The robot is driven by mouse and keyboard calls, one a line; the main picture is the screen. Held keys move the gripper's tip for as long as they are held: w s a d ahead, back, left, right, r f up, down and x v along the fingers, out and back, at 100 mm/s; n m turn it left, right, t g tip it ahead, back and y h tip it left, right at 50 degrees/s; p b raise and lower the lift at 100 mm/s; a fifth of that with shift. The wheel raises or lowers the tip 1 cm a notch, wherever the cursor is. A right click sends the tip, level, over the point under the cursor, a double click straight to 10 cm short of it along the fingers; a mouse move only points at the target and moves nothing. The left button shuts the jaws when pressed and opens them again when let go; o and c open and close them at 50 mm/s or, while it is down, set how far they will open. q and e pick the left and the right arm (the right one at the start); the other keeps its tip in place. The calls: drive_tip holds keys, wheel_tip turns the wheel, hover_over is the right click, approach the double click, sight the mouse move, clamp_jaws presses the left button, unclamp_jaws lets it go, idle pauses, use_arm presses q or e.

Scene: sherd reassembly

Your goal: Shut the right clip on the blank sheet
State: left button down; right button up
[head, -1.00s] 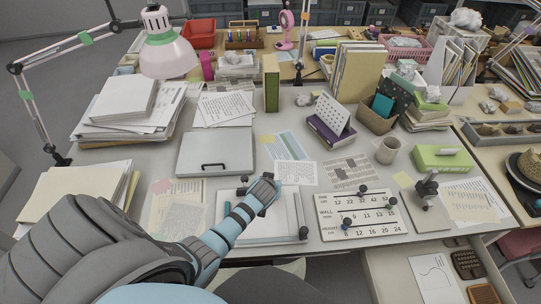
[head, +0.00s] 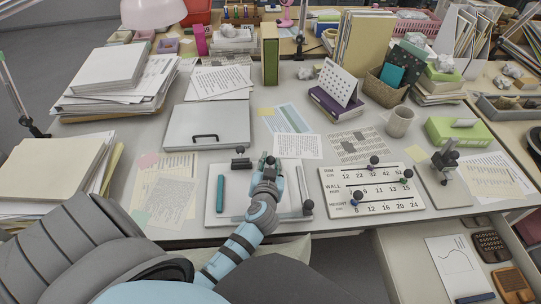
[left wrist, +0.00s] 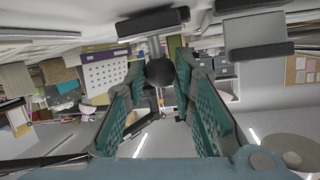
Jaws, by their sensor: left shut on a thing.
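A pale board (head: 211,210) lies near the table's front edge with a blank white sheet (head: 240,194) on it. A dark clip, the left one (head: 240,163), sits at the board's far edge. My left gripper (head: 269,164) reaches over the board just right of it. In the left wrist view, the teal fingers (left wrist: 160,95) are closed around a round black knob (left wrist: 160,72). The knob's stem runs to a dark bar of the right clip (left wrist: 153,22). My gripper hides most of this clip in the head view, so I cannot tell whether it presses the sheet. My right gripper is out of view.
A teal bar (head: 220,193) lies on the board's left side, and a grey bar (head: 304,188) along its right. A slider board (head: 330,205) stands close on the right. A grey lidded box (head: 180,130) and papers (head: 165,185) are on the left.

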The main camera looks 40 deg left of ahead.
use_arm(q)
drive_tip(key=shift+f, duration=0.1)
drive_tip(key=c, duration=1.3)
unclamp_jaws()
drive_tip(key=shift+c, duration=0.2)
wheel_tip(320, 180, up, 10)
drive_tip(key=shift+w, duration=0.1)
